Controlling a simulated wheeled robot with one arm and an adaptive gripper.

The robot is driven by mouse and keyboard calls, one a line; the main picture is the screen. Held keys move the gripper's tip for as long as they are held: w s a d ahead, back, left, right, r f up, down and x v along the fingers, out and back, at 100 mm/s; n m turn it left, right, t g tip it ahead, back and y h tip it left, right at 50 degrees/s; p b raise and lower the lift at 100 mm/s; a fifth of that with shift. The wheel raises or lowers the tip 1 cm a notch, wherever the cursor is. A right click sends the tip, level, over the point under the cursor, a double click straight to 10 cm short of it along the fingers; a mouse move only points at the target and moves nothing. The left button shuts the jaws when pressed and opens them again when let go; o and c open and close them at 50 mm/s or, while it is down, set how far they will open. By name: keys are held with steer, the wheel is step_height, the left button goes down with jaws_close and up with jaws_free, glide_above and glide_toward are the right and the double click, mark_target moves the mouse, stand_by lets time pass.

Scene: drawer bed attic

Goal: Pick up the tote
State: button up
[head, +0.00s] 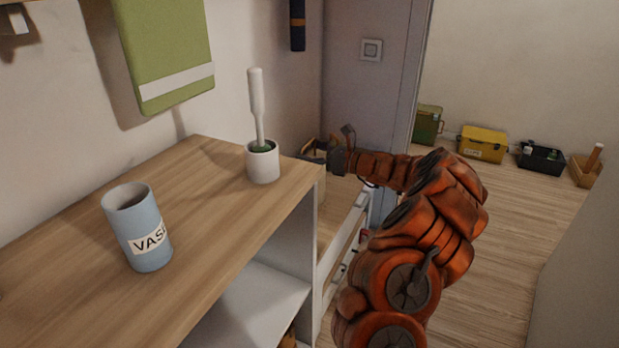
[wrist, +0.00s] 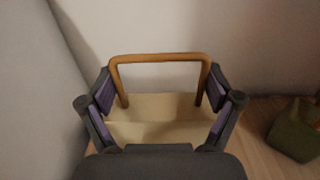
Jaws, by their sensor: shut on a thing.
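The tote shows in the wrist view as a pale tan body (wrist: 150,108) with an arched brown wooden handle (wrist: 160,57) over it. My gripper (wrist: 160,90) has one finger at each side of the tote, close against the two legs of the handle, and is shut on it. The near part of the tote is hidden by the gripper's palm. In the head view my gripper (head: 338,156) is beyond the far end of the shelf, over a lower wooden surface. The tote is mostly hidden there by the shelf and gripper.
A blue vase (head: 146,235) and a white holder with a brush (head: 262,162) stand on the shelf top (head: 190,200). A green towel (head: 168,50) hangs above. Several boxes, including a yellow one (head: 482,145), line the far wall. A green object (wrist: 294,132) is right of the tote.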

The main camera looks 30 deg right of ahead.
steer(key=shift+r+p, duration=0.8)
steer(key=shift+r, duration=0.85)
steer(key=shift+s+r, duration=0.2)
steer(key=shift+r, duration=0.05)
steer(key=s+a+r+p, duration=0.1)
steer(key=s+a+p, duration=0.1)
steer(key=s, duration=1.3)
steer(key=shift+s+p, duration=0.2)
steer(key=shift+p, duration=0.4)
